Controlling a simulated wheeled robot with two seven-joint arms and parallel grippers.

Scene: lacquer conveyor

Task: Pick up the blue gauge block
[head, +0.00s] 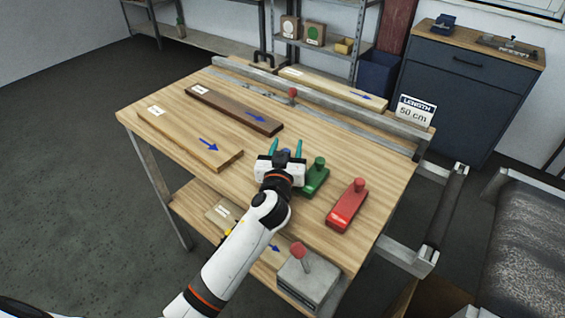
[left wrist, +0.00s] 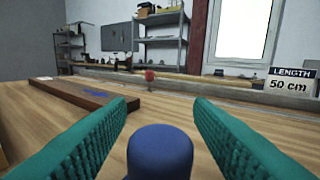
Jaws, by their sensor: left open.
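The blue gauge block shows in the left wrist view as a blue round knob (left wrist: 160,152) between my fingers, low in the picture. In the head view only a bit of blue (head: 285,154) shows, and my gripper hides the rest. My left gripper (head: 287,146) has teal fingers and is open, reaching low over the table. Its fingers (left wrist: 160,120) stand on either side of the knob, with a visible gap on both sides. My right gripper is not in view.
A green block (head: 315,183) with a knob stands close to the right of my left gripper. A red block (head: 346,208) is further right. Wooden boards (head: 188,138) and (head: 232,108) lie to the left. A metal rail (head: 322,95) with a "LENGTH 50 cm" sign (head: 416,110) runs behind.

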